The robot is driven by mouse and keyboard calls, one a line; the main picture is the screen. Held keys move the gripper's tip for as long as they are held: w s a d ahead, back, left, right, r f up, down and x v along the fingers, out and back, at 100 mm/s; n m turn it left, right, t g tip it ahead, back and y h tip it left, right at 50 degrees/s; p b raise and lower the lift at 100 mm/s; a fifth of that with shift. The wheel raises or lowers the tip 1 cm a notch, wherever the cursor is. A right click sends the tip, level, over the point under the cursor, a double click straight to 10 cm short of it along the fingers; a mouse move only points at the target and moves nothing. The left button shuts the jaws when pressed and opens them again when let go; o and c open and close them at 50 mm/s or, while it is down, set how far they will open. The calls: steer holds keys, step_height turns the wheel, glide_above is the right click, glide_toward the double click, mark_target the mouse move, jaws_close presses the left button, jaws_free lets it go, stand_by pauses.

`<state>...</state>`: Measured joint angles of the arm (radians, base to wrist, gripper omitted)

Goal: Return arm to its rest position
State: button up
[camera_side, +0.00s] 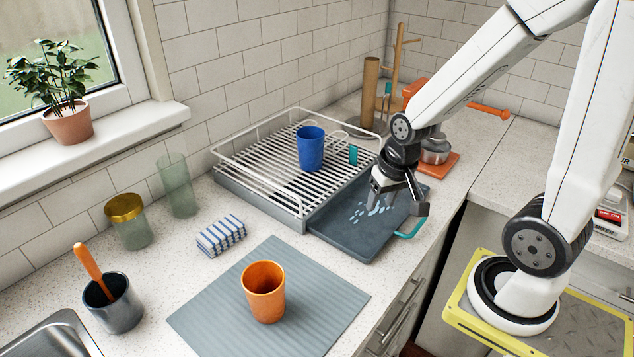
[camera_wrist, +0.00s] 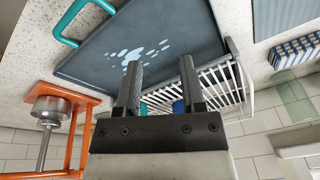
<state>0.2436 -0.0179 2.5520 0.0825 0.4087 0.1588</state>
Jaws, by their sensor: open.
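My gripper (camera_side: 398,203) is open and empty above the dark drip tray (camera_side: 340,237) on the counter. In the wrist view my gripper's two fingers (camera_wrist: 160,80) stand apart with nothing between them, and the drip tray (camera_wrist: 110,50) with its teal handle (camera_wrist: 75,20) and pale wet patches fills the upper part. A blue cup (camera_side: 310,149) stands upright on the white dish rack (camera_side: 298,219), apart from my gripper; a bit of blue also shows in the wrist view (camera_wrist: 179,107). An orange cup (camera_side: 264,292) stands upright on the grey mat (camera_side: 210,321).
An orange stand with a metal piece (camera_side: 436,152) is just behind my gripper. A potted plant (camera_side: 68,124) sits on the sill.

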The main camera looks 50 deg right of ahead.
steer(key=w+a+n, duration=0.1)
steer(key=a+n, duration=0.4)
steer(key=a, duration=0.1)
steer(key=shift+f, duration=0.25)
